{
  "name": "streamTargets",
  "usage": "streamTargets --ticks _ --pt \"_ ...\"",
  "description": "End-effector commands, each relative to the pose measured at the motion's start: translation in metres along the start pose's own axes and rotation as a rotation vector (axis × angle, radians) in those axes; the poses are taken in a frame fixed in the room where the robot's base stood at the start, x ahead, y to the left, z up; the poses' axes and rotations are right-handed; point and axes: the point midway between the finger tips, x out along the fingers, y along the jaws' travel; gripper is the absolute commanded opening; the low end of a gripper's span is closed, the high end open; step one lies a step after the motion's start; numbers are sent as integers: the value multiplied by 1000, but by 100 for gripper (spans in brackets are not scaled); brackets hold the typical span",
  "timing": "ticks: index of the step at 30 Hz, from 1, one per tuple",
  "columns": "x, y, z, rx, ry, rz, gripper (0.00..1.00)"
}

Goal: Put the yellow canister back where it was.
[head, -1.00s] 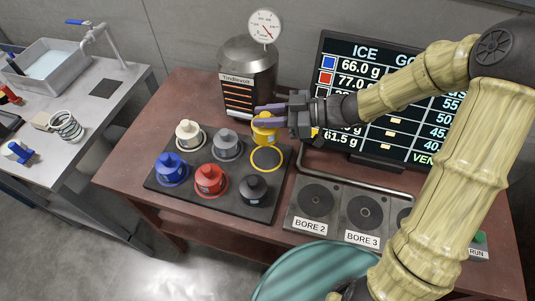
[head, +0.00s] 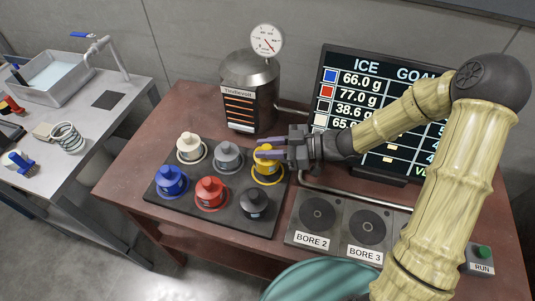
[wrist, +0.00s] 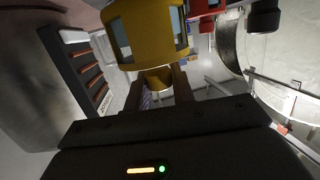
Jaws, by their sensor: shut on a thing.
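The yellow canister (head: 265,167) is upright over the yellow-ringed spot at the back right of the dark tray (head: 217,213). It appears down within its ring, but I cannot tell whether its base touches the tray. My gripper (head: 268,153) reaches in from the right and is shut on the canister's top knob. In the wrist view the yellow canister (wrist: 150,30) fills the top middle, with its knob between the fingers (wrist: 160,88).
The tray also holds white (head: 190,148), grey (head: 228,157), blue (head: 171,180), red (head: 210,192) and black (head: 254,202) canisters close by. A metal vessel with a gauge (head: 250,90) stands behind. The bore plates (head: 317,215) and screen (head: 375,110) are to the right.

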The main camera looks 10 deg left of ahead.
Motion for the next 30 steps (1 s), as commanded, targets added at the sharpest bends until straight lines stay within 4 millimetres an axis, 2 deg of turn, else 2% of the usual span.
streamTargets --ticks 3,6,18,19,22,30 --pt "4 0 19 4 2 -1 0" --pt "6 0 28 2 1 0 0" --pt "7 0 32 0 0 0 0" --pt "7 0 32 0 0 0 27" --pt "6 0 31 0 0 0 46" --pt "6 0 31 0 0 0 46"
